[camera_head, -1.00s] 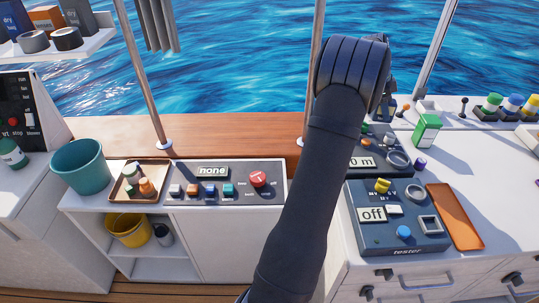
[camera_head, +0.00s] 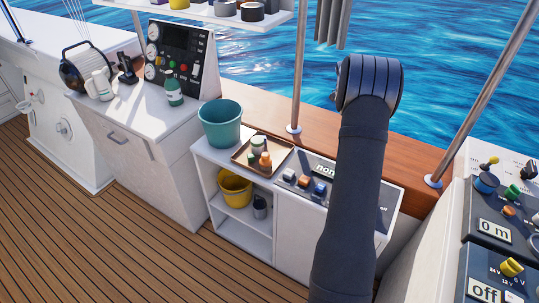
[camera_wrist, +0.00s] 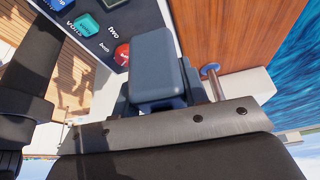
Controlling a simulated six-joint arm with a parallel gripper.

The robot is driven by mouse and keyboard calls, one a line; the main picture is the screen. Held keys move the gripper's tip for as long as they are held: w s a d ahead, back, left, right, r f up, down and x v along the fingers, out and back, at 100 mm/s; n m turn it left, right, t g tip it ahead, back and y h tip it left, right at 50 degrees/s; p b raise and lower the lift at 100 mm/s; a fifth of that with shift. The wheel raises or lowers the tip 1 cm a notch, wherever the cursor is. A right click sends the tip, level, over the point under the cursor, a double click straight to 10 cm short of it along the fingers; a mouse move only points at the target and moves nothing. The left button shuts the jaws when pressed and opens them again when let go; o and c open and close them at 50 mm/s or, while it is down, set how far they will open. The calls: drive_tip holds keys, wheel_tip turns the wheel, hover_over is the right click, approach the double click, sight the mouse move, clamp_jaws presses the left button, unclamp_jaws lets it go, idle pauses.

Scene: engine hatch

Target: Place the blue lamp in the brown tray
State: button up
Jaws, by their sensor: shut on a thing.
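The brown tray (camera_head: 241,156) lies on the low white cabinet, right of the teal bucket. Small bottles with green, white and orange parts stand in it. In the wrist view my gripper (camera_wrist: 160,72) is shut on a blue thing, taken as the blue lamp (camera_wrist: 176,103). Only a sliver of it shows beside the blue-grey finger; the rest is hidden. In the head view my arm hides the gripper and the lamp. The wrist view shows the gripper above the switch panel and wooden ledge, away from the tray.
The switch panel (camera_head: 303,181) with coloured buttons is right of the tray. A teal bucket (camera_head: 221,126) stands left of it. A yellow bucket (camera_head: 235,188) is on the shelf below. A metal post (camera_head: 298,75) rises behind the tray. Tester devices (camera_head: 492,229) are at far right.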

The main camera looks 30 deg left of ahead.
drive_tip(key=shift+n, duration=0.5)
drive_tip(key=s+a+f, duration=0.2)
drive_tip(key=a+f, duration=0.1)
drive_tip(key=a, duration=0.6)
drive_tip(key=s+a+f, duration=0.3)
drive_tip(key=a+f, duration=0.1)
drive_tip(key=a, duration=0.6)
drive_tip(key=s+a+f, duration=0.3)
drive_tip(key=a+f, duration=0.1)
drive_tip(key=a, duration=0.6)
drive_tip(key=shift+s+f, duration=0.15)
drive_tip(key=shift+s, duration=0.1)
drive_tip(key=shift+f, duration=2)
drive_tip(key=shift+f, duration=0.1)
drive_tip(key=o, duration=0.7)
drive_tip(key=shift+f, duration=0.1)
drive_tip(key=shift+o, duration=0.6)
